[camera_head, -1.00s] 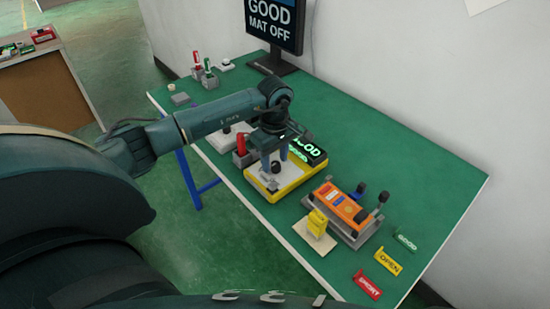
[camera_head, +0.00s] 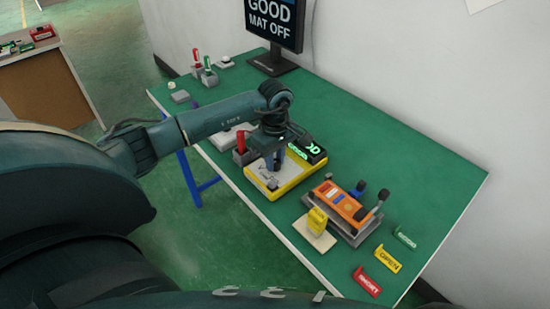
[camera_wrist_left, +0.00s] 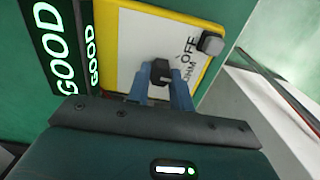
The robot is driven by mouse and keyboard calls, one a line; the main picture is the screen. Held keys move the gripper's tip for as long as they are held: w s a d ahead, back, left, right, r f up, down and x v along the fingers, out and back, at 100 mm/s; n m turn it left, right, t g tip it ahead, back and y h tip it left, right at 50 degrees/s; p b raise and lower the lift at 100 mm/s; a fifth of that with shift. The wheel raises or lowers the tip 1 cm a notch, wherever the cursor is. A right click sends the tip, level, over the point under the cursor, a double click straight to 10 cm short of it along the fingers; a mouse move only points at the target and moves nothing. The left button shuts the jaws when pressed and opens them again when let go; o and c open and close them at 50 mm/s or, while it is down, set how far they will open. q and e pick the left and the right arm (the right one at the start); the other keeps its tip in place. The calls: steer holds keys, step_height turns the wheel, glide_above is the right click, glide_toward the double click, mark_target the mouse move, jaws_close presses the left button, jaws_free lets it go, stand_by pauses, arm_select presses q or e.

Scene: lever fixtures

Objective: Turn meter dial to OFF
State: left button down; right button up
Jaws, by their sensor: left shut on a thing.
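The meter (camera_head: 290,184) is a yellow-edged box with a white face on the green table, below and partly hidden by my left gripper (camera_head: 272,177). In the left wrist view the white face (camera_wrist_left: 130,45) shows the black dial (camera_wrist_left: 161,69) between the blue fingers of my left gripper (camera_wrist_left: 161,80), which is shut on it. The OFF label (camera_wrist_left: 188,48) is printed to the upper right of the dial, with another label below it that I cannot read surely. The dial's exact pointing direction is unclear. My right gripper is not in view.
An orange device (camera_head: 340,200), a yellow block (camera_head: 317,221) and small label signs (camera_head: 387,258) are to the right. A monitor (camera_head: 274,22) stands at the back.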

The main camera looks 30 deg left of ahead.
arm_select(q)
steer(key=shift+n, duration=0.4)
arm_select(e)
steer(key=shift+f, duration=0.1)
arm_select(q)
steer(key=n+b, duration=0.2)
steer(key=n, duration=0.1)
steer(key=shift+n, duration=0.3)
steer(key=n, duration=0.3)
steer(key=shift+s+b, duration=0.1)
steer(key=shift+b, duration=0.2)
steer(key=shift+n, duration=0.7)
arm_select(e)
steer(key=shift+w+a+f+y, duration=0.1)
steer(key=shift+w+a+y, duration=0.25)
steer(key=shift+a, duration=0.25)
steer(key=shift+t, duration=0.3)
arm_select(q)
steer(key=c, duration=1.2)
jaws_free()
steer(key=shift+c, duration=0.2)
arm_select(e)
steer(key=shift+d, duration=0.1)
arm_select(q)
steer(key=shift+r, duration=0.1)
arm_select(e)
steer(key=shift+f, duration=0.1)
